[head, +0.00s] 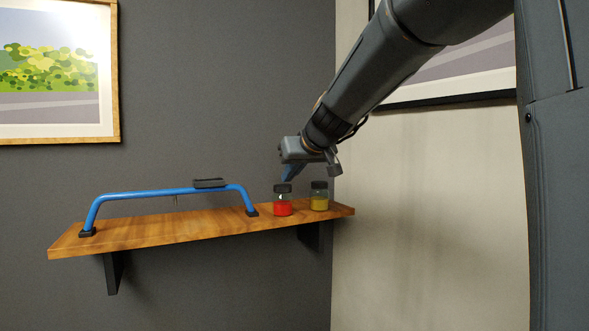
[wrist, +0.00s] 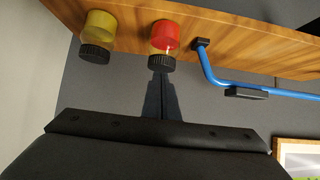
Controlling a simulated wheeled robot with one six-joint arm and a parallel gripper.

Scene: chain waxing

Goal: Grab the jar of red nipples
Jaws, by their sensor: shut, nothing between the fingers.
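The jar of red nipples (head: 283,205) stands upright on the wooden shelf, just right of the blue rail's right foot. It has a dark lid. My gripper (head: 288,174) is above the jar's lid in the head view, shut and empty. In the wrist view the picture is upside down: the red jar (wrist: 164,38) is at top centre, with its black lid toward the gripper (wrist: 161,74). The fingertips appear close to the lid, but I cannot tell whether they touch it.
A jar with yellow contents (head: 319,198) stands right of the red jar on the wooden shelf (head: 160,232). A blue rail (head: 150,194) with a black pad occupies the shelf's left. Framed pictures (head: 55,70) hang on the walls. The right wall is near the shelf's end.

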